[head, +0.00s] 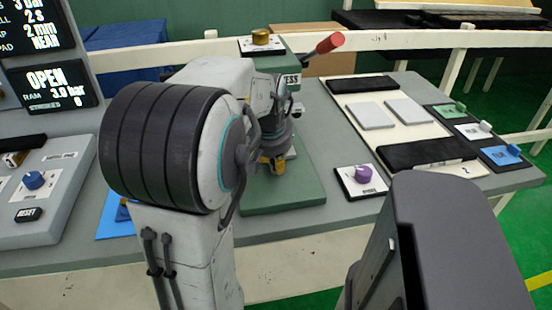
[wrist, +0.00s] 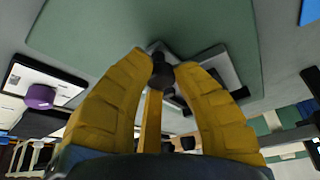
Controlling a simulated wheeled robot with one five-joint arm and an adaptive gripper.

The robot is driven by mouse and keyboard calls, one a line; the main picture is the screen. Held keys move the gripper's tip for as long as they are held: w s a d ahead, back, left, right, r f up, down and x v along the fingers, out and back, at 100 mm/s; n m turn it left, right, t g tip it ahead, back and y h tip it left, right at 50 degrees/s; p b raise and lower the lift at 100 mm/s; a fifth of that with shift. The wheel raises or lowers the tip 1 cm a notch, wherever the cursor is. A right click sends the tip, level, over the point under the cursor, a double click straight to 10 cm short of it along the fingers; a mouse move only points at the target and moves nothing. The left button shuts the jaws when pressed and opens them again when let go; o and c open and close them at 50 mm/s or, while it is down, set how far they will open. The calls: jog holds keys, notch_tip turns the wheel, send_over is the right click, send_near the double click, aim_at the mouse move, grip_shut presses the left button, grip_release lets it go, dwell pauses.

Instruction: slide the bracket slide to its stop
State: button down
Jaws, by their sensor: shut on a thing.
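My gripper (wrist: 161,69) is shut on a small dark knob (wrist: 160,80) in the wrist view, with one yellow finger on each side of it. The knob stands by a grey and black plate-like part (wrist: 213,70) that looks like the bracket slide, above the green press base (wrist: 110,22). The fingers cover much of this part, so its stop and its travel cannot be made out. In the head view my gripper (head: 270,163) is a small yellow patch at the press, mostly hidden behind my arm. The green press base (head: 285,190) shows below it.
The press's red-tipped lever (head: 328,44) sticks out to the upper right. A purple knob (head: 362,172) on a white plate stands right of the base. A cream tray (head: 385,135) with grey plates and black strips lies further right. A control box (head: 45,200) stands at left.

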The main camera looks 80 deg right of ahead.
jog(key=d, duration=0.1)
jog(key=w+d, duration=0.1)
jog(key=d, duration=0.1)
jog(key=shift+w+d+p, duration=0.15)
jog(key=shift+p, duration=0.25)
jog(key=shift+d, duration=0.1)
jog(key=shift+r, duration=0.1)
jog(key=c, duration=0.9)
grip_release()
jog(key=shift+d, duration=0.15)
jog(key=shift+c, duration=0.2)
jog(key=v, duration=1.2)
